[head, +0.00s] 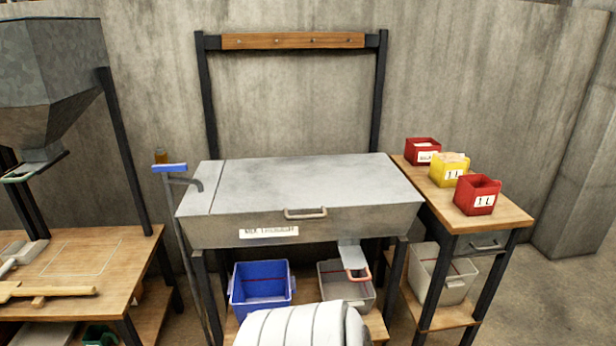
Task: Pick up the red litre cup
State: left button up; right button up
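A red litre cup (463,196), a square open box with a white "1 L" label, stands upright near the front of the small wooden side table (512,214) at the right. Its inside looks empty. A yellow cup (436,171), also labelled "1 L", stands just behind it and holds something pale. Neither of my grippers is in view.
A large grey metal bin with a closed lid (300,183) stands left of the side table. Below are a blue crate (262,290) and grey bins (440,275). A wooden workbench (120,262) and metal hopper (50,75) are at the left. Floor at the right is clear.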

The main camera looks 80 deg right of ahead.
aim_at(475, 194)
jog(key=z, duration=3.8)
